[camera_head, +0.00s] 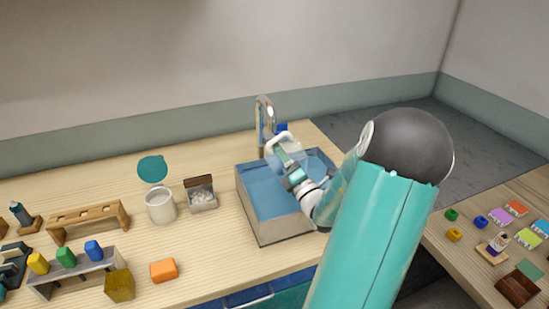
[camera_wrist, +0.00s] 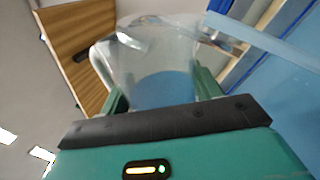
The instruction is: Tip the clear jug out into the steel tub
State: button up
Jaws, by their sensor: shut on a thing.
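The clear jug (camera_wrist: 150,60) fills the middle of the wrist view, between the two green fingers of my gripper (camera_wrist: 161,92), with a pale handle at its left. My gripper is shut on it. In the head view the jug (camera_head: 282,148) is small and hard to make out, tilted, at the tip of my gripper (camera_head: 289,168). It is held above the back part of the steel tub (camera_head: 285,229), which looks blue inside. Blue shows through the jug's wall; I cannot tell whether it is contents or background.
A curved tap (camera_head: 265,118) stands behind the tub, close to the jug. A white canister (camera_head: 160,206), a small box (camera_head: 201,195), wooden racks and coloured blocks are to the left. My arm covers the tub's right side.

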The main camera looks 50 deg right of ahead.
jog(key=shift+s+d, duration=0.1)
dwell(0.5)
jog(key=shift+r+m, duration=0.2)
jog(key=shift+m, duration=0.3)
jog(key=shift+r+m+h, duration=0.15)
jog(key=shift+m+h, duration=0.15)
jog(key=shift+h, duration=0.1)
jog(key=shift+s+d+r+m+h, duration=0.1)
jog(key=shift+d+r+m+h, duration=0.15)
jog(key=shift+m, duration=0.45)
jog(key=shift+a+r, duration=0.1)
jog(key=shift+a, duration=0.05)
jog(key=shift+m+h, duration=0.3)
jog(key=shift+h, duration=0.05)
